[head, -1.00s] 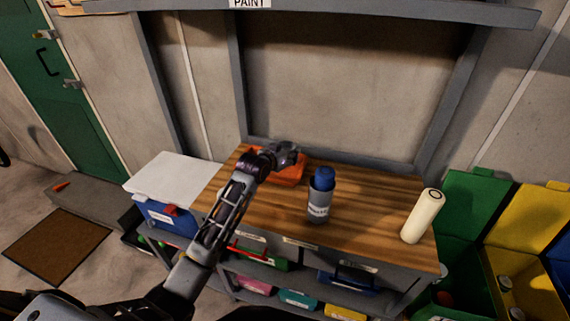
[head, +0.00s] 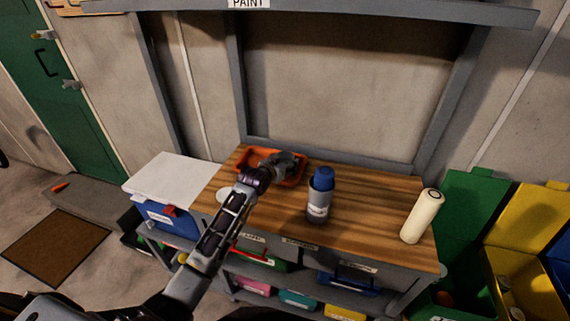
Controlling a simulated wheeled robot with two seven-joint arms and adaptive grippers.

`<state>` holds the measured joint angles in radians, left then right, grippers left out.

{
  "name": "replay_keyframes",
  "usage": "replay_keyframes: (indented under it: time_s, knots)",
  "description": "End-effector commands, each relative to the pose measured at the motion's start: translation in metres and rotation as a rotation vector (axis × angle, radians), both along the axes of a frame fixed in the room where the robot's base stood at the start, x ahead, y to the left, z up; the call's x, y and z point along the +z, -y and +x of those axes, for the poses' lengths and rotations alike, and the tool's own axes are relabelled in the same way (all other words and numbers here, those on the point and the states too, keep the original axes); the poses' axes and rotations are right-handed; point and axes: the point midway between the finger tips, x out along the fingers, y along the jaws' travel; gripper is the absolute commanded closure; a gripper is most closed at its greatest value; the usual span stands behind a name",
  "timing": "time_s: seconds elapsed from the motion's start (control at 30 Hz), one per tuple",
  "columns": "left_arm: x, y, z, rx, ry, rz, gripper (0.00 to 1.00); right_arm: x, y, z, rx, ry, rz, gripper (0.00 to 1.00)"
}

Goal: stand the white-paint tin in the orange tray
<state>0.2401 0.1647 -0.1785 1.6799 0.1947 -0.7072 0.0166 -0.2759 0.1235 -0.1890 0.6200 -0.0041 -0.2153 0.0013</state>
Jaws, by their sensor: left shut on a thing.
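The orange tray (head: 250,153) lies at the back left of the wooden bench; my gripper covers part of it. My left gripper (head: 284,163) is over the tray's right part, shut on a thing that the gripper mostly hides. I take it to be the white-paint tin, but no label shows, and I cannot tell whether it touches the tray. My right gripper is not in view.
A blue-capped grey bottle (head: 319,196) stands right of the tray, close to my gripper. A cream cylinder (head: 422,216) stands at the bench's right end. A flat white round thing (head: 225,194) lies left of my forearm. The bench between bottle and cylinder is clear.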

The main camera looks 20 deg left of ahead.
Motion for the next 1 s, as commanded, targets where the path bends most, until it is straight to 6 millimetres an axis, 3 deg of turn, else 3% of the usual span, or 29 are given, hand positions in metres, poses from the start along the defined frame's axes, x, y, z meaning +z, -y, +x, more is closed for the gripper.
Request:
replay_keyframes:
  time_s: [0.37, 0.4, 0.47, 1.0]
  knots:
    - [-0.002, 0.000, 0.000, 0.000, 0.001, 0.000, 0.68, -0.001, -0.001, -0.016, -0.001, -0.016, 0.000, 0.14]
    - [-0.002, 0.000, 0.000, 0.000, 0.000, 0.000, 0.36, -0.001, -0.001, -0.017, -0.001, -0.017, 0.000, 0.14]
    - [-0.002, 0.000, 0.000, 0.000, 0.000, 0.000, 0.31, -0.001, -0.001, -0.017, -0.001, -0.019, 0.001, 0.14]
    - [0.002, -0.001, -0.004, 0.000, 0.001, 0.000, 0.31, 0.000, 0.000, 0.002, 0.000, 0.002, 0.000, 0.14]
